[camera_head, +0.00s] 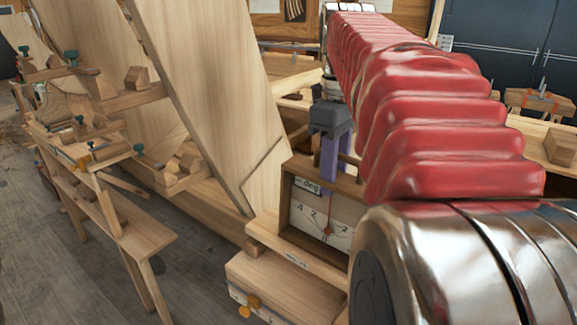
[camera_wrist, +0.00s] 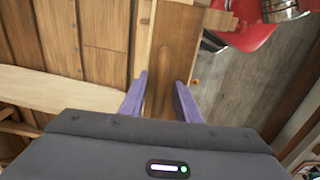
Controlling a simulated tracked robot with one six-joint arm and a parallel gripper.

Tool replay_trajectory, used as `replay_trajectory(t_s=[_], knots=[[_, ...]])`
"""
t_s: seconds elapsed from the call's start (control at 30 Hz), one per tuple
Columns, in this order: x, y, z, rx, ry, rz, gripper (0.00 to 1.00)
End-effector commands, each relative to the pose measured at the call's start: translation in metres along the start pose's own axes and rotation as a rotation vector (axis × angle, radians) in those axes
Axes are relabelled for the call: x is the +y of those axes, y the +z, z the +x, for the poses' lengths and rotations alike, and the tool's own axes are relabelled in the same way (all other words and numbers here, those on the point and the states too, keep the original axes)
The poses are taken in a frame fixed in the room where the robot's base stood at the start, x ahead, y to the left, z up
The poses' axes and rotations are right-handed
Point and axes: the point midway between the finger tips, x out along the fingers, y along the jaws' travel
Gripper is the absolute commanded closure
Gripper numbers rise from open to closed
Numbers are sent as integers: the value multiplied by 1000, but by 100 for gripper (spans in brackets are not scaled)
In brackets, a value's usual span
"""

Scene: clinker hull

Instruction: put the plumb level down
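The plumb level is an upright wooden box frame (camera_head: 353,187) with a pale scale face, a "deg" label and a thin hanging pointer. In the head view it stands at the centre, beside the big planks, at the wooden block. I cannot tell whether its base touches that block. My gripper (camera_head: 335,160) has purple fingers and comes down on the box's top. In the wrist view my gripper (camera_wrist: 160,85) has one finger on each side of a brown wooden top piece (camera_wrist: 172,62), with no clear gap. My red-sleeved arm hides the box's right side.
A wooden block (camera_head: 285,285) with a small wooden peg lies under and in front of the level. Tall planks (camera_head: 215,100) lean close on the left. A low bench (camera_head: 135,235) with clamps and blocks stands further left. Open grey floor (camera_head: 205,275) lies between.

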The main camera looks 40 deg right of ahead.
Motion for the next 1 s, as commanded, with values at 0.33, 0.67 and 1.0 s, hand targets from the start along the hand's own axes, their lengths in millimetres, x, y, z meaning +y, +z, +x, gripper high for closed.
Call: replay_trajectory(t_s=[0.33,0.67,1.0], knots=[[1,-1,-29,1,2,0,71],[1,-1,-68,1,1,-1,71],[0,-1,-82,0,0,-1,71]])
